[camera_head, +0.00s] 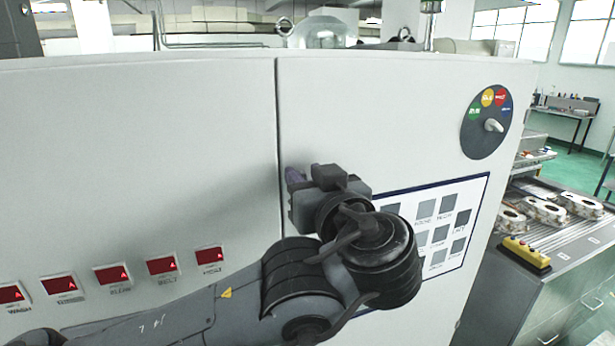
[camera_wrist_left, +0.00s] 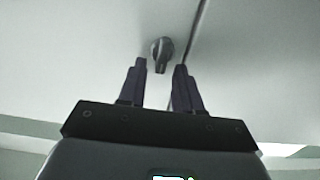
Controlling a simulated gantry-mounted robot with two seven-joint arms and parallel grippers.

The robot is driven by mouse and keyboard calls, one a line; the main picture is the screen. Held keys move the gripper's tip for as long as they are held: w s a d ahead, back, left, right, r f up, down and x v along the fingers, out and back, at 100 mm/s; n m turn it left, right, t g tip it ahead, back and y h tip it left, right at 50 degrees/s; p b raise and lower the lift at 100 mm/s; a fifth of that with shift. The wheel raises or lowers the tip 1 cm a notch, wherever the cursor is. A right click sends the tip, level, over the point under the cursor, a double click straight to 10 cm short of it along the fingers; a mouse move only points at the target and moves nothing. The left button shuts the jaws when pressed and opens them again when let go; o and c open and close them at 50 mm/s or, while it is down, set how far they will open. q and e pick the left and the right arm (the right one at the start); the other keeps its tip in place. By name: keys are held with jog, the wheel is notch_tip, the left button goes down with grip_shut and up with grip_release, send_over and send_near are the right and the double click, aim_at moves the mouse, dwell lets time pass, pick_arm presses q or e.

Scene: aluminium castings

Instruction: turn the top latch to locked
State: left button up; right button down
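The top latch (camera_wrist_left: 162,53) is a small dark grey knob on the pale cabinet door, left of the door seam in the left wrist view. Its handle points down in that picture. My left gripper (camera_wrist_left: 160,68) is open, with one dark finger on each side of the latch's handle. I cannot tell whether the fingers touch it. In the head view my left gripper (camera_head: 294,177) is at the seam between the two doors, and the latch is hidden behind it. My right gripper is not in view.
The white cabinet (camera_head: 140,160) fills most of the head view. A button panel (camera_head: 440,225) and a rotary selector (camera_head: 486,122) are right of my left wrist. Red displays (camera_head: 113,275) run along the lower left. A bench with castings (camera_head: 545,211) stands at the right.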

pick_arm(q)
grip_shut()
jog(key=shift+d+f+m+b, duration=0.1)
jog(key=shift+f+m+b, duration=0.15)
jog(key=shift+b, duration=0.45)
jog(key=shift+w+d+f+m+b, duration=0.1)
jog(key=shift+d+m+b, duration=0.1)
jog(key=shift+m+b, duration=1.65)
jog(key=shift+w+d+f+m+b, duration=0.1)
jog(key=shift+d+m+b, duration=0.15)
jog(key=shift+m+b, duration=1.5)
jog(key=shift+w+d+m+b, duration=0.1)
jog(key=shift+d+m+b, duration=0.1)
jog(key=shift+m+b, duration=1.65)
jog(key=shift+m, duration=0.4)
